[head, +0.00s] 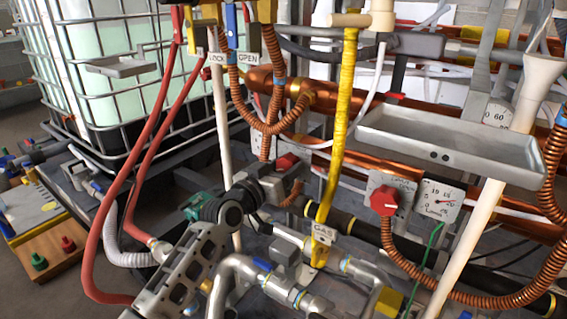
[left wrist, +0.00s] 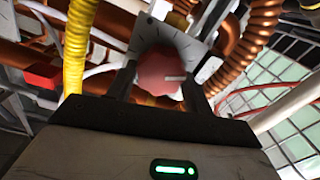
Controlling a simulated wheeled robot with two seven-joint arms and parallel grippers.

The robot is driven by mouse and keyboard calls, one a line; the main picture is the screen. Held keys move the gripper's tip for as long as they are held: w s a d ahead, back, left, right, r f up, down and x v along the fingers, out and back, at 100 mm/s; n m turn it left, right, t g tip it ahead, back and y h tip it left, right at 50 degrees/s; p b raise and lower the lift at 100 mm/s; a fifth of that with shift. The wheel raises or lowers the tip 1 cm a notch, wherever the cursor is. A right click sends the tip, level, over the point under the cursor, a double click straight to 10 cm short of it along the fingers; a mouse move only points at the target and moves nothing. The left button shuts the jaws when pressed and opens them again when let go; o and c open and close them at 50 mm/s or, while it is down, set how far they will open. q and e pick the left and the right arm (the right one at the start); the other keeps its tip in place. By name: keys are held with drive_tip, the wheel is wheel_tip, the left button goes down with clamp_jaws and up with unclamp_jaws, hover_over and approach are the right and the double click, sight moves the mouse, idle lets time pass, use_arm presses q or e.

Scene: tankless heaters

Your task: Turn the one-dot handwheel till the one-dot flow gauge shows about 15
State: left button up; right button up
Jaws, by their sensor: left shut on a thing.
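A red handwheel (head: 288,161) sits left of the yellow pipe in the head view, partly hidden by my left gripper (head: 286,178). In the left wrist view the red handwheel (left wrist: 158,74) lies between my two fingers, with a white mark on its face and a pale dial plate behind it. My left gripper is shut on it. A second red handwheel (head: 384,200) stands to the right on a grey plate, apart from the gripper. My right gripper is not in view.
A yellow pipe (head: 342,110) rises just right of my gripper. A grey tray (head: 450,145) with two dots juts out at right, before another gauge (head: 497,114). Copper coils, red hoses (head: 150,150) and grey pipes crowd the gripper. A caged white tank (head: 100,50) stands at left.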

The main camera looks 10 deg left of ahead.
use_arm(q)
drive_tip(key=n+p, duration=0.1)
drive_tip(key=n, duration=0.1)
drive_tip(key=shift+n, duration=0.3)
drive_tip(key=shift+n+p, duration=0.3)
drive_tip(key=shift+n, duration=0.5)
drive_tip(key=shift+f+n, duration=0.15)
drive_tip(key=shift+n, duration=0.95)
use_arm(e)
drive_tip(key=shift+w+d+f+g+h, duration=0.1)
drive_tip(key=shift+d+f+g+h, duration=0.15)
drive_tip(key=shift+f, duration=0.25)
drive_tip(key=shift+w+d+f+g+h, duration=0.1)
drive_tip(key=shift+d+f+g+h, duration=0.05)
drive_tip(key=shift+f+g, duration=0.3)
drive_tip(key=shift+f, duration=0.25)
use_arm(q)
drive_tip(key=o, duration=0.7)
drive_tip(key=shift+a, duration=0.1)
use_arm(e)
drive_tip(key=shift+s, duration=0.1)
use_arm(q)
drive_tip(key=shift+p, duration=0.3)
